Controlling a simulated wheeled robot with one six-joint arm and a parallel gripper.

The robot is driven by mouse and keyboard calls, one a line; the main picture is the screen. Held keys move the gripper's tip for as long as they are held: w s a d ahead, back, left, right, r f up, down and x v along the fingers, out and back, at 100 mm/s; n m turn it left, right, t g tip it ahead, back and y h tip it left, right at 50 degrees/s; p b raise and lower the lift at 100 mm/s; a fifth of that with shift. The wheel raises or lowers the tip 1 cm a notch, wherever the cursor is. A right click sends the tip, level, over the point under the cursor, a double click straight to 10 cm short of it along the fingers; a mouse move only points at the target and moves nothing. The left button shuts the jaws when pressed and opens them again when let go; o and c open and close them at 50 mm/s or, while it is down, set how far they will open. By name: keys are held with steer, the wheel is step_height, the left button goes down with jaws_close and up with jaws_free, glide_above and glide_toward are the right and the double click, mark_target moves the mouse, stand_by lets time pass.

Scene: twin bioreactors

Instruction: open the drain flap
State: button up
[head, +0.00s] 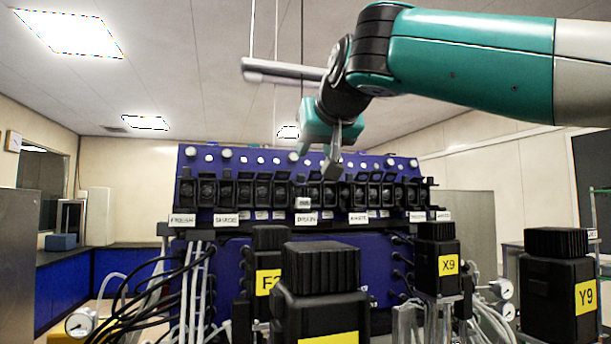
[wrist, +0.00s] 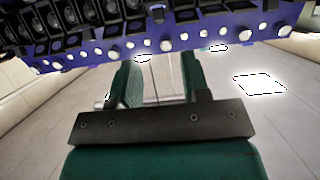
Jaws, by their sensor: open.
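A label that reads as drain (head: 306,219) is on the front of the blue valve panel (head: 290,245). Above it is a row of black flap valves (head: 262,192), and a small pale tag (head: 304,203) sticks out just over the drain label. Whether the drain flap itself is raised or lowered is too small to tell. My gripper (head: 315,163) is open and empty, above the row near the drain column, pointing downward. In the wrist view my gripper (wrist: 160,88) shows two teal fingers spread apart with nothing between them, and the black valves (wrist: 110,10) are at the top edge.
White round knobs (head: 226,154) line the panel's top. Black-capped units labelled X9 (head: 438,262) and Y9 (head: 560,285), and a large one in the middle (head: 320,285), stand in front. Dark cables (head: 150,285) hang at left.

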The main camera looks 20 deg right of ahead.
mark_target(301, 174)
steer(key=p+x, duration=0.3)
steer(key=x, duration=0.7)
steer(key=shift+w+f, duration=0.2)
steer(key=shift+w, duration=0.1)
